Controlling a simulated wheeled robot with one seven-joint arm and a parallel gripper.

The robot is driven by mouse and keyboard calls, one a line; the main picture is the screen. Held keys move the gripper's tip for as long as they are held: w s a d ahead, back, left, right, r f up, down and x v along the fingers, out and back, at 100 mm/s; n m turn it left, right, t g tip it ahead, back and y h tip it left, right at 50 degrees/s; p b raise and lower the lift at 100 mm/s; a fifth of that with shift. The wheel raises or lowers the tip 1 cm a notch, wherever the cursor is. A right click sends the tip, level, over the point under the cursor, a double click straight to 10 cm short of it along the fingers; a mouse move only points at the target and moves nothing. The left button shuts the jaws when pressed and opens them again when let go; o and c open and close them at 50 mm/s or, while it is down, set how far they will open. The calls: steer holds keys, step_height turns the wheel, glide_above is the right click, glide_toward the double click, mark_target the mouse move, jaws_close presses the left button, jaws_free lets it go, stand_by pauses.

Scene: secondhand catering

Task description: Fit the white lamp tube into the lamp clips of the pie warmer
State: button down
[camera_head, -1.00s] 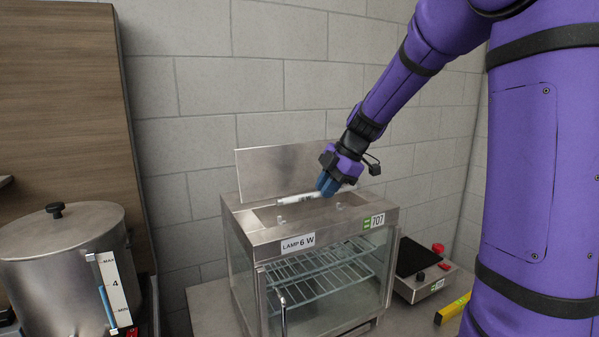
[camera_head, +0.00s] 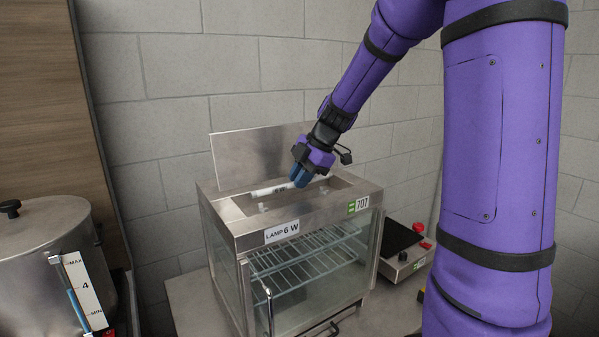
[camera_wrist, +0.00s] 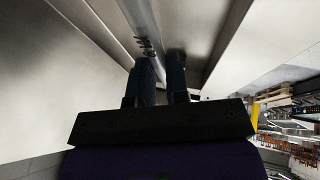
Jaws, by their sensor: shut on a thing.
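The pie warmer (camera_head: 232,243) is a steel and glass cabinet with its top lid raised at the back and a recess in its top. Small clips (camera_head: 263,207) show in the recess. The white lamp tube (camera_head: 268,189) lies roughly level over the recess, running left from my gripper (camera_head: 299,180). My gripper points down with its blue fingers shut on the tube. In the wrist view the tube (camera_wrist: 141,22) runs up from the fingers (camera_wrist: 160,72), with dark print on it. I cannot tell whether the tube touches the clips.
The raised lid (camera_head: 250,155) stands close behind my gripper. A large steel pot (camera_head: 45,250) with a level gauge is at left. A small appliance with a red knob (camera_head: 418,228) stands right of the warmer. The label reads LAMP 6 W (camera_head: 282,232).

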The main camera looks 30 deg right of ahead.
steer(key=shift+f, duration=1.7)
steer(key=c, duration=1)
jaws_free()
steer(key=shift+c, duration=0.2)
steer(key=v, duration=1)
steer(key=shift+s+d+r, duration=0.15)
steer(key=shift+d+r, duration=0.05)
steer(key=shift+r, duration=0.1)
